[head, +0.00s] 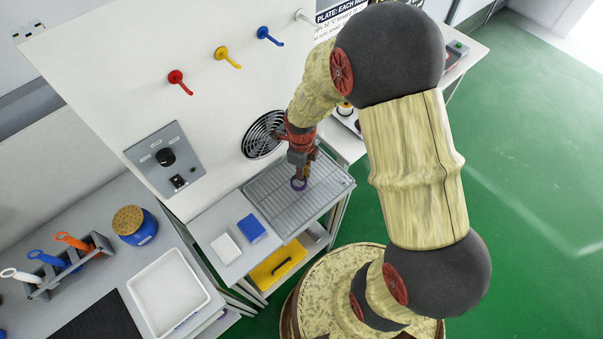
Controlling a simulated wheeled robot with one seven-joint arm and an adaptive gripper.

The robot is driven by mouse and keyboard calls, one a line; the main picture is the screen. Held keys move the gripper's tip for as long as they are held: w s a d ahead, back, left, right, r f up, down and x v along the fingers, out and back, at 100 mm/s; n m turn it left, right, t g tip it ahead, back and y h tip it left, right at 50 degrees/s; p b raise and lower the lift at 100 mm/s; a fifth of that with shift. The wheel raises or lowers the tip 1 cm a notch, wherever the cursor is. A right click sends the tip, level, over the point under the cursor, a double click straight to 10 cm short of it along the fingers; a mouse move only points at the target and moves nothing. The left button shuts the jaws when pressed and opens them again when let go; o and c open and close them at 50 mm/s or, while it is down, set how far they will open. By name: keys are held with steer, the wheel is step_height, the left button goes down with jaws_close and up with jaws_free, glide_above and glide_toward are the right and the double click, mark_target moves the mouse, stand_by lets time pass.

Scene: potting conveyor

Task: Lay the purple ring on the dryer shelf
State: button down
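The purple ring (298,184) shows at the tip of my gripper (300,175), over the middle of the wire dryer shelf (272,211). My gripper points down, and its fingers appear closed on the ring's upper edge. I cannot tell whether the ring touches the shelf wires or hangs just above them. The shelf is a grey metal rack in front of the white panel, below the round fan grille (262,135). The rest of the visible rack is bare.
A blue block (252,228) and a white block (226,248) lie left of the shelf. Red (180,83), yellow (228,57) and blue (270,36) hooks stick out of the panel above. A white tray (139,283) stands at the lower left.

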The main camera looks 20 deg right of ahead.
steer(key=shift+f, duration=0.1)
steer(key=c, duration=2.1)
jaws_free()
steer(key=shift+o, duration=0.3)
step_height(320, 180, up, 21)
steer(key=s+n+t+p, duration=0.1)
steer(key=s+n+p, duration=0.1)
steer(key=n, duration=0.4)
steer(key=s+a+r+n+t, duration=0.1)
steer(key=s+r+n+t, duration=0.3)
steer(key=s+r+n, duration=0.9)
step_height(320, 180, up, 2)
steer(key=n, duration=0.8)
steer(key=shift+s+a+t, duration=0.2)
steer(key=shift+s+t, duration=0.1)
steer(key=shift+s, duration=0.1)
